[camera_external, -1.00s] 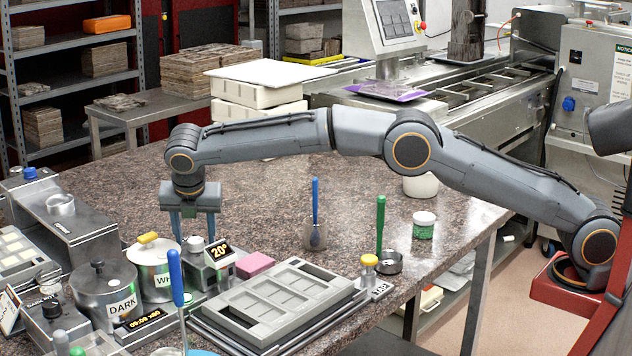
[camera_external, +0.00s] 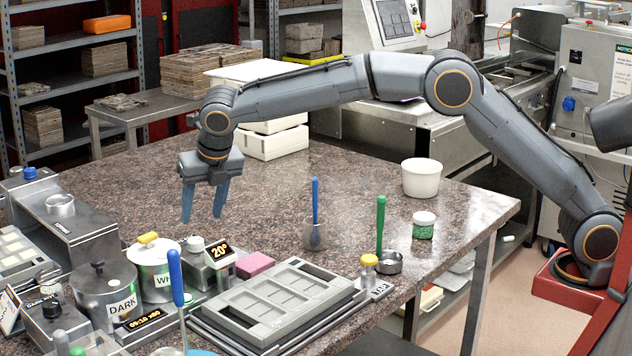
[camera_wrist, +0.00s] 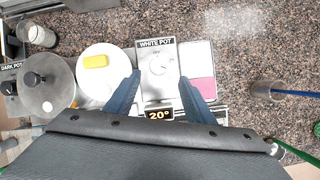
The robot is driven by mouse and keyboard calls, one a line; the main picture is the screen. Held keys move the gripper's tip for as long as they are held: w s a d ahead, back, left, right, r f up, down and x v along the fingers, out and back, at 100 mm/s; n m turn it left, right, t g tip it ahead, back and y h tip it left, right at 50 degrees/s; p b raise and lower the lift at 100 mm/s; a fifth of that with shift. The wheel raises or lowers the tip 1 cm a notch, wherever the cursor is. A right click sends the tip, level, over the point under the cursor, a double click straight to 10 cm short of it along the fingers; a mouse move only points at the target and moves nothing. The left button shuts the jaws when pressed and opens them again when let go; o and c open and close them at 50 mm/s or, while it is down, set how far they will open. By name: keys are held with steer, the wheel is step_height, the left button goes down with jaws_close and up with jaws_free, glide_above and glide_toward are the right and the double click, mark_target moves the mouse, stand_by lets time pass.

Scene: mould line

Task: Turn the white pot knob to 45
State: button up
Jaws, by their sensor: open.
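The white pot knob (camera_wrist: 159,65) is a round white dial on a grey control box under a "WHITE POT" label in the wrist view. Its box (camera_external: 214,277) has a small display reading 20° in the external view, where the white knob (camera_external: 195,244) shows on top. The white pot (camera_external: 153,262), with a yellow lid handle, stands left of the box. My gripper (camera_external: 203,218) is open and empty, with blue fingers pointing down. It hangs above the table, higher than the knob and apart from it. In the wrist view the knob appears between and beyond the fingertips.
The dark pot (camera_external: 104,290) stands left of the white pot. A pink block (camera_external: 254,264) and a grey mould (camera_external: 275,299) lie right of the box. A blue-handled tool (camera_external: 315,208) stands upright in a holder. The granite table (camera_external: 262,195) behind is mostly clear.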

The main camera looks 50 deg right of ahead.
steer(key=s+d+m+g+h+p, duration=0.1)
steer(key=s+d+m+g+p, duration=0.2)
steer(key=s+d+m, duration=1)
steer(key=s+d+p, duration=0.1)
steer(key=s+d, duration=0.3)
steer(key=d, duration=0.3)
steer(key=shift+s+d+f+g+h, duration=0.15)
steer(key=shift+s+g+h, duration=0.2)
steer(key=shift+g+h, duration=0.05)
steer(key=shift+c, duration=0.2)
steer(key=m+t+y+b, duration=0.1)
steer(key=m+y+b, duration=0.3)
steer(key=m+y, duration=0.25)
glide_toward(196, 239)
steer(key=shift+m, duration=0.25)
steer(key=shift+p+x, duration=1)
steer(key=shift+x, duration=3.2)
steer(key=shift+s, duration=0.1)
steer(key=c, duration=1)
